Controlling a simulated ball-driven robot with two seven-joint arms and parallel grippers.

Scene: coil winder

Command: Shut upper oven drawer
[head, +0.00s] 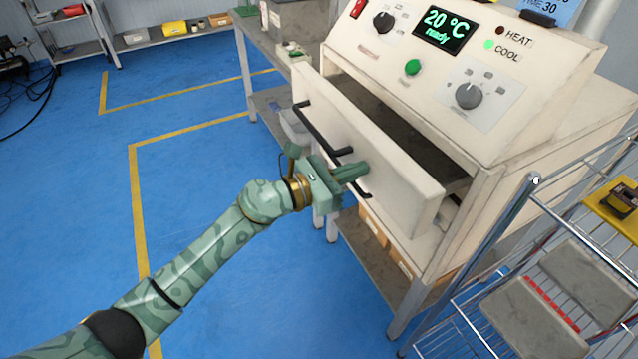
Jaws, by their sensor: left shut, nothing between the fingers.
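The cream oven (548,110) stands at centre right, its display reading 20 °C ready. Its upper drawer (350,133) is pulled partly out, with a dark gap between its front panel and the oven body. A black bar handle (322,131) runs along the drawer front. My green left gripper (352,174) is shut and empty, in front of the drawer front near the handle's lower right end. I cannot tell whether its fingertips touch the panel. The lower part of the oven is partly hidden. My right gripper is not in view.
A metal wire rack (475,275) with grey slabs and a yellow item stands close at the right. A grey bench (268,42) stands behind the oven's left side. The blue floor (215,150) with yellow lines is clear at the left.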

